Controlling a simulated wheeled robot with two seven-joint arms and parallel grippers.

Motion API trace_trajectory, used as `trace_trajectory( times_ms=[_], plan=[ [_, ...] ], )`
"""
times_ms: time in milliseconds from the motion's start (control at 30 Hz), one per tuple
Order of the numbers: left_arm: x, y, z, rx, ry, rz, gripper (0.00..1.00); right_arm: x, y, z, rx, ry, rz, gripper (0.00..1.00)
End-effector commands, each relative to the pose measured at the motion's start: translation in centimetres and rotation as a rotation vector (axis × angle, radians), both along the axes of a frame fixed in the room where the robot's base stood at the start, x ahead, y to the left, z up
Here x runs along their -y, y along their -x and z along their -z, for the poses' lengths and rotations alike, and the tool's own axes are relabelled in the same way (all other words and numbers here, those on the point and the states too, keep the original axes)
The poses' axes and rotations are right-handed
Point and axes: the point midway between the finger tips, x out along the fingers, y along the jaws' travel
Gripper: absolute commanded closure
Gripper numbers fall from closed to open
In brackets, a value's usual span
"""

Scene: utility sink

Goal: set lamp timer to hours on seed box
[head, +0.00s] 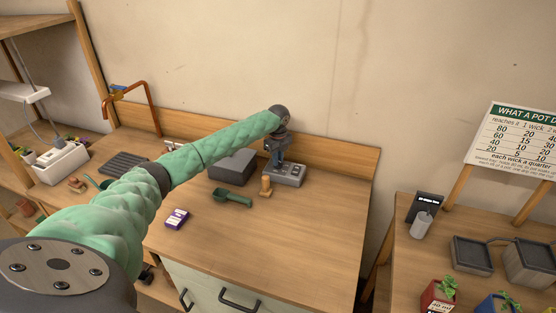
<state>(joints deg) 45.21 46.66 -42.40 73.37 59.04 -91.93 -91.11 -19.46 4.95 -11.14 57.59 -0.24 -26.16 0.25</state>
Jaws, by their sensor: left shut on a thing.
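My left arm reaches across the bench, and its gripper (274,163) points down at a small grey device (291,176) near the back edge. The device looks like a timer box with light marks on its top. The gripper is shut on a part of it; the fingers hide that part, and I cannot read any setting. A white lamp (22,91) hangs at the far left above a white box with plants (62,163), which may be the seed box. My right gripper is not in view.
Near the device stand a small tan peg-like object (266,187), a green scoop (232,197) and a dark grey box (233,168). A purple packet (177,218) lies nearer the front. The bench's front right is clear. A second table with pots stands right.

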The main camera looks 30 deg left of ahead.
Motion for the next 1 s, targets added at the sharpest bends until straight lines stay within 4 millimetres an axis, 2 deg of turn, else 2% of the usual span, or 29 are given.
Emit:
trace_trajectory(
  times_ms=[267,567,600,700,1000],
  plan=[
    [-0.2,-0.2,-0.4,0.005,-0.001,0.029,1.00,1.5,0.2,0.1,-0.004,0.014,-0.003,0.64],
    [-0.2,-0.2,-0.4,0.006,0.000,0.029,1.00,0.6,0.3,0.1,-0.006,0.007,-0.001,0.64],
    [-0.2,-0.2,-0.4,0.006,0.000,0.029,0.80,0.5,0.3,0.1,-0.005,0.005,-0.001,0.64],
    [-0.2,-0.1,-0.3,0.005,-0.001,0.030,0.64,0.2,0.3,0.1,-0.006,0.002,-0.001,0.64],
    [-0.1,-0.1,-0.2,0.003,0.000,0.030,0.64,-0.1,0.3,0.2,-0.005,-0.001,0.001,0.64]
  ],
)
